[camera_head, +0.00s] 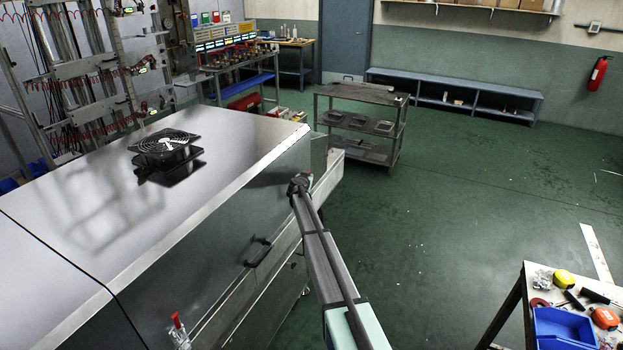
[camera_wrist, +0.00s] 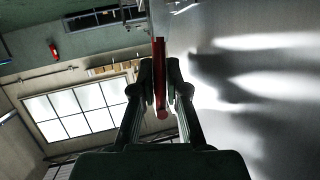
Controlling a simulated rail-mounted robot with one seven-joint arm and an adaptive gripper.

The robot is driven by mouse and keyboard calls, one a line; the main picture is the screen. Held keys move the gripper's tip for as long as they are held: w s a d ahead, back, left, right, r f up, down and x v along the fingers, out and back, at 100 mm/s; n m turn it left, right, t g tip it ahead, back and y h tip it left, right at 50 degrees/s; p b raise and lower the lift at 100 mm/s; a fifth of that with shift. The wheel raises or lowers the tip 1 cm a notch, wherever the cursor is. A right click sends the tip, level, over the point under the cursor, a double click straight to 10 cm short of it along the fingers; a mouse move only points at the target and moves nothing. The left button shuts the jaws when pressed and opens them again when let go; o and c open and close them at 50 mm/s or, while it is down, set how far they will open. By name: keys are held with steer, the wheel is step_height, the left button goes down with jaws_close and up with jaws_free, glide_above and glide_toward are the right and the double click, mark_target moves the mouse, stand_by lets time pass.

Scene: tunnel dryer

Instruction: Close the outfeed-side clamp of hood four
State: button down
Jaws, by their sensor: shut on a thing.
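My gripper (camera_wrist: 160,68) is shut on the red clamp handle (camera_wrist: 160,97), which runs lengthwise between the two fingers in the wrist view. The steel hood (camera_head: 85,197) fills the left of the head view, and its bright panel also shows at the right of the wrist view (camera_wrist: 265,90). In the head view my gripper (camera_head: 299,181) is at the far end of the hood's front face. The arm hides the clamp there, and its latch cannot be made out. Another red-handled clamp (camera_head: 178,323) stands upright on the near part of the front face.
A black handle (camera_head: 258,252) sticks out of the front face between the two clamp places. A fan (camera_head: 165,146) sits on the hood top. A grey cart (camera_head: 362,95) stands beyond my gripper. A table with a blue bin (camera_head: 563,330) is at lower right. Open green floor lies between.

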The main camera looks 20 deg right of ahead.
steer(key=shift+w+r, duration=0.1)
steer(key=shift+r, duration=0.05)
steer(key=c, duration=1.2)
jaws_free()
steer(key=shift+d, duration=0.1)
steer(key=shift+o, duration=0.2)
steer(key=v, duration=0.8)
